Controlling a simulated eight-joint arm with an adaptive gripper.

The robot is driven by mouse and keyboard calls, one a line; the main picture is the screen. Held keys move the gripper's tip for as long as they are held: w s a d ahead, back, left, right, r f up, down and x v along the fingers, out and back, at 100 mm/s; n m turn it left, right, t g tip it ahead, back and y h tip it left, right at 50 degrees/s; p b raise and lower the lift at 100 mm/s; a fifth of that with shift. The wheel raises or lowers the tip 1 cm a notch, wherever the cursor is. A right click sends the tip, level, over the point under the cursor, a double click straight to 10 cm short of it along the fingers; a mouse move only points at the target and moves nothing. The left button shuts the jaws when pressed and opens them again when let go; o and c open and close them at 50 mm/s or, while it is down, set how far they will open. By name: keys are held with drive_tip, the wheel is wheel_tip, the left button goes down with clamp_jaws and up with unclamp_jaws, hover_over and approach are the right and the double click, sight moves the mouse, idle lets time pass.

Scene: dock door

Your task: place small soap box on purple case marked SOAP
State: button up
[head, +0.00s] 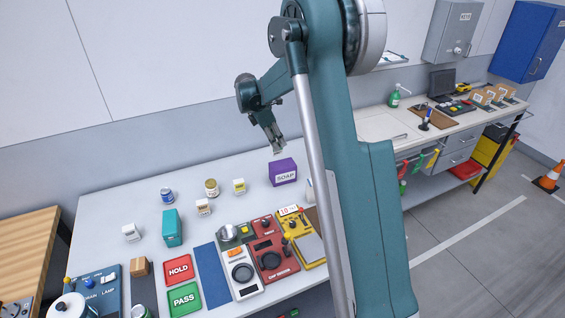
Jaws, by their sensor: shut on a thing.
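The purple case (284,178) marked SOAP stands upright at the back of the white table, its label facing me. My gripper (278,149) points down just above the case's upper left, apart from it as far as I can tell. It is shut on a small pale thing, which I take for the small soap box. That thing barely shows between the fingers, and no marking on it can be read.
Red HOLD (178,270) and green PASS (184,300) mats and panels lie in front.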

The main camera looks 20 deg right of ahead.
drive_tip(key=d, duration=0.1)
drive_tip(key=w+d+r, duration=0.1)
drive_tip(key=d+r, duration=0.1)
drive_tip(key=d, duration=0.1)
drive_tip(key=shift+w+p, duration=0.3)
drive_tip(key=shift+w, duration=0.1)
drive_tip(key=shift+a, duration=0.1)
hover_over(283, 164)
wheel_tip(283, 164, down, 6)
drive_tip(key=shift+f, duration=0.15)
drive_tip(key=shift+f, duration=0.1)
drive_tip(key=shift+f+p, duration=0.3)
drive_tip(key=shift+f, duration=1.5)
drive_tip(key=shift+f, duration=0.1)
drive_tip(key=o, duration=0.8)
drive_tip(key=shift+o, duration=0.6)
